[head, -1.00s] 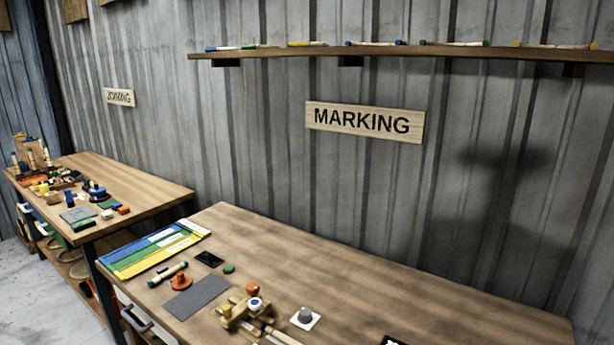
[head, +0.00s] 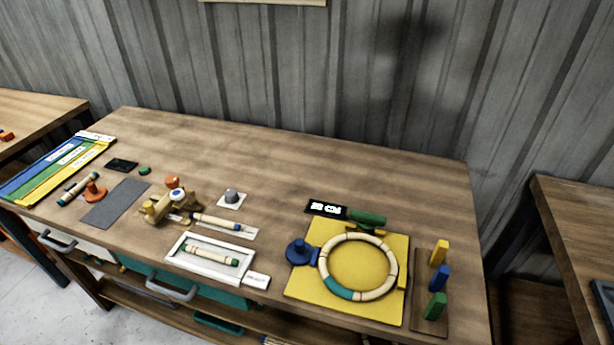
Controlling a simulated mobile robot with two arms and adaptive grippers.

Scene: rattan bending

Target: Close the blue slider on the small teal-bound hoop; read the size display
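A pale hoop (head: 392,268) with a teal-bound section (head: 339,288) at its lower left lies on a yellow board (head: 303,286). The blue slider (head: 299,252) with a round knob stands at the board's left side, close to the hoop; I cannot tell whether it touches. A green piece (head: 367,218) sits at the board's back edge and a yellow piece (head: 402,275) at its right. A small black display (head: 326,208) with white marks lies behind the board; its marks are too small to read surely. Neither of my grippers is in view.
A white tray (head: 177,264) holding a bound rod lies left of the board. A wooden rack (head: 420,308) with yellow, blue and green blocks stands at the right. A wooden jig (head: 160,206) and grey mat (head: 115,204) are further left. The table's back right is clear.

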